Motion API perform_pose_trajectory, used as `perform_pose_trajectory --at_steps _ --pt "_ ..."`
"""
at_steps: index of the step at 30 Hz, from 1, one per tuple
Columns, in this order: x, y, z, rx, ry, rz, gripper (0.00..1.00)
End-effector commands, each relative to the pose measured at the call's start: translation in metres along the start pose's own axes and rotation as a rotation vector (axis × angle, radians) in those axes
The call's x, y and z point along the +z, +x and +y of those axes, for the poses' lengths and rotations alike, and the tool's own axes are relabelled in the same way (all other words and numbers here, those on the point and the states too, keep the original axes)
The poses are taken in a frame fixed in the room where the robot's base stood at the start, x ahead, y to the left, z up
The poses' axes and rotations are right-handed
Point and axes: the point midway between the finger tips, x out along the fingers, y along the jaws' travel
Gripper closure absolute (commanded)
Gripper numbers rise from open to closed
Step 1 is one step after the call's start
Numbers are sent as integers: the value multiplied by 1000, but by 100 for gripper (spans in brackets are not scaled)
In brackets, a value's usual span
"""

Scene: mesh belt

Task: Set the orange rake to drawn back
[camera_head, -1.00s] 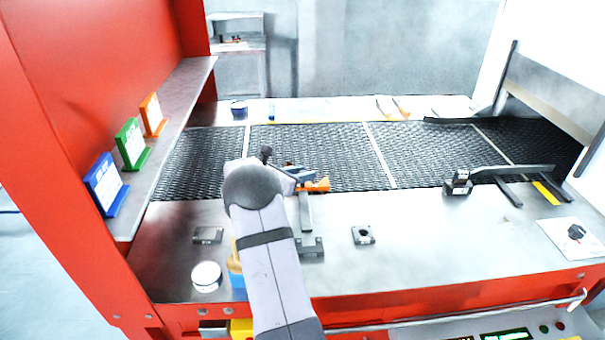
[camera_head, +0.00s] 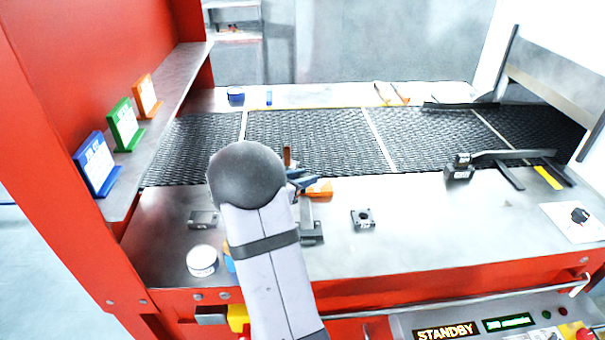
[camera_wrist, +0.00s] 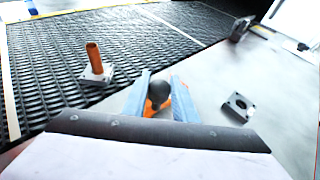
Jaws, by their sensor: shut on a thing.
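The orange rake (camera_head: 319,189) lies at the near edge of the mesh belt, its head over the steel ledge, partly hidden by my arm in the head view. A grey bar (camera_head: 306,210) runs from it toward a dark bracket (camera_head: 312,234) at the front. My gripper (camera_wrist: 159,97) has its two blue fingers on either side of the rake's dark round knob (camera_wrist: 158,90) and is shut on it. Orange parts of the rake show just below the knob in the wrist view. In the head view my gripper (camera_head: 300,181) is small and partly hidden.
An orange cylinder on a pale base (camera_wrist: 93,60) stands on the mesh belt (camera_head: 310,140) close beyond my gripper. A square holed block (camera_head: 362,219) sits on the steel ledge to the right. A dark lever (camera_head: 500,156) is farther right. A white round tin (camera_head: 202,260) is front left.

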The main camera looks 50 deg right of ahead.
Motion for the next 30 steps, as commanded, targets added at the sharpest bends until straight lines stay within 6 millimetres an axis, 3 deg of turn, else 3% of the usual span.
perform_pose_trajectory --at_steps 8,9,11,12,23,30 --pt "1 -1 0 1 1 -2 100" --pt "1 -1 0 1 1 -2 72" --pt "1 -1 0 1 1 -2 58" --pt "1 -1 0 1 1 -2 56" --pt "0 -4 0 2 0 -2 56" --pt "-1 -30 1 5 2 -2 56"
